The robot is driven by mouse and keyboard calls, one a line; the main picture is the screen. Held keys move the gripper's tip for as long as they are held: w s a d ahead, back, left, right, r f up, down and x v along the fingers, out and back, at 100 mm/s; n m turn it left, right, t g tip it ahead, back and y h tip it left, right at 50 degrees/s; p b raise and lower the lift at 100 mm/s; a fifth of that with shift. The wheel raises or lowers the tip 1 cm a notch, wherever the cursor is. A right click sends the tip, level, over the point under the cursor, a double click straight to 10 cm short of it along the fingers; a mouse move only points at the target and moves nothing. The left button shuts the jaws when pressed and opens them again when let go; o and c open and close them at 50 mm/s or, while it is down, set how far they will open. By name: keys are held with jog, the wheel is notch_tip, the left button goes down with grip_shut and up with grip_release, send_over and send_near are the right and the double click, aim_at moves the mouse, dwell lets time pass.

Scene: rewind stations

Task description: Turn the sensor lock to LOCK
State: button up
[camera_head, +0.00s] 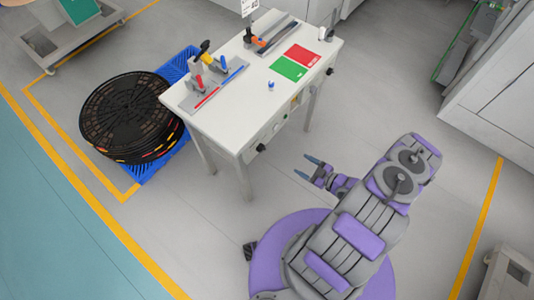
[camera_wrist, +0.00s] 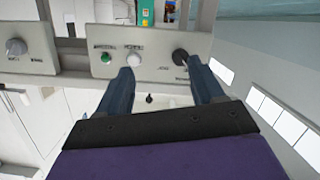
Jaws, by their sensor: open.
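A grey control panel (camera_wrist: 150,71) on the table's front fills the upper middle of the wrist view. It bears a green button (camera_wrist: 107,59), a white knob (camera_wrist: 134,60) and a black knob (camera_wrist: 180,54). The labels are too small to read, so I cannot tell which control is the sensor lock. My gripper (camera_head: 303,166) is open and empty, apart from the table front in the head view. In the wrist view its fingers (camera_wrist: 160,68) point at the panel, with the white and black knobs near the fingertips.
The white table (camera_head: 262,88) carries red and green pads (camera_head: 295,62), tools and rails. Stacked black reels (camera_head: 125,112) stand on a blue pallet (camera_head: 180,65) to its left. A grey cabinet (camera_head: 495,100) stands at the right. The floor between my body and the table is clear.

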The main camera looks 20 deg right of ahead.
jog(key=s+a+r+t+y, duration=0.1)
jog(key=s+a+t, duration=0.1)
jog(key=s+a, duration=0.15)
jog(key=b, duration=0.2)
send_near(261, 149)
jog(key=w+a+f, duration=0.2)
jog(key=w+a, duration=0.2)
jog(key=w, duration=0.3)
jog(key=shift+f+m, duration=0.15)
jog(key=shift+m, duration=0.15)
jog(key=shift+w, duration=0.1)
jog(key=shift+c, duration=0.3)
jog(key=shift+d, duration=0.1)
jog(key=c, duration=1)
